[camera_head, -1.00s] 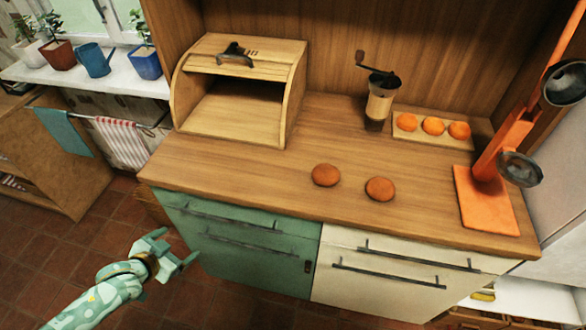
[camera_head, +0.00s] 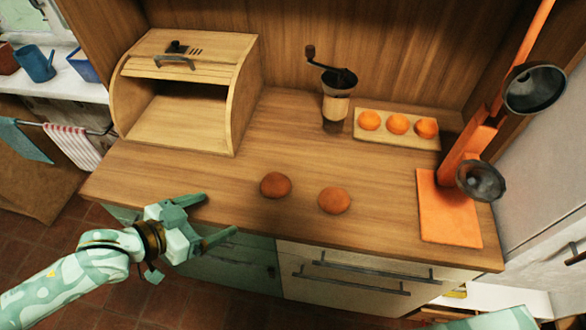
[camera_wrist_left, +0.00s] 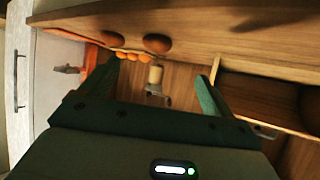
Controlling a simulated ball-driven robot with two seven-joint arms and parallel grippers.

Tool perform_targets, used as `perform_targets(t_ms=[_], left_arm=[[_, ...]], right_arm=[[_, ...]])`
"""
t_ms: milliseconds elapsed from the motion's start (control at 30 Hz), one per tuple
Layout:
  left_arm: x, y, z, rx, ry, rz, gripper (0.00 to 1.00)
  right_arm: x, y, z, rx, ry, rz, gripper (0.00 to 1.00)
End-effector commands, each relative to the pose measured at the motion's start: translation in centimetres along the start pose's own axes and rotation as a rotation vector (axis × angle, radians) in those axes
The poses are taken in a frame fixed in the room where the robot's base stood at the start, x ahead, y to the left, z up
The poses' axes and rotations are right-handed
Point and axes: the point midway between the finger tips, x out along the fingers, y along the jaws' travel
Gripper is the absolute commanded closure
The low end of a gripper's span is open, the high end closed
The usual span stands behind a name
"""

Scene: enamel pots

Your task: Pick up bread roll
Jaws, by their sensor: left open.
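Two brown bread rolls lie apart on the wooden counter, a left one (camera_head: 275,185) and a right one (camera_head: 334,200). Both also show near the top of the left wrist view, the left roll (camera_wrist_left: 157,43) and the right roll (camera_wrist_left: 110,39). My left gripper (camera_head: 220,215) is open and empty at the counter's front edge, left of the left roll and apart from it. Its fingers (camera_wrist_left: 158,72) are spread in the left wrist view with nothing held between them. My right gripper is not in view.
An open wooden bread box (camera_head: 190,135) stands at the back left. A hand grinder (camera_head: 336,105) and a board (camera_head: 395,140) with three orange round items stand behind the rolls. An orange stand with dark cups (camera_head: 442,215) is at the right. The counter around the rolls is clear.

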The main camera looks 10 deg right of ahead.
Motion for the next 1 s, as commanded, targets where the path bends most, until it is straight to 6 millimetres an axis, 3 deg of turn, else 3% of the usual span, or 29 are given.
perform_targets(t_ms=[167, 400, 533, 767, 1000], left_arm=[[1.8, 0.0, 0.1, -0.004, 0.002, 0.001, 0.12], [7.8, 0.0, 0.2, -0.004, 0.002, 0.001, 0.12], [10.1, 0.1, 0.1, -0.003, 0.000, 0.001, 0.12], [12.0, 0.1, -0.3, -0.002, 0.002, 0.001, 0.12], [15.8, 0.3, -1.1, -0.003, 0.000, 0.001, 0.12]], right_arm=[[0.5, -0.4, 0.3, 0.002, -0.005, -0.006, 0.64], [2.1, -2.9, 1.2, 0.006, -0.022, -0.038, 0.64], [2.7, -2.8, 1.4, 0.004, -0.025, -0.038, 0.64], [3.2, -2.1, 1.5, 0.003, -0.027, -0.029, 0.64], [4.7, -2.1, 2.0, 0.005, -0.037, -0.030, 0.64]])
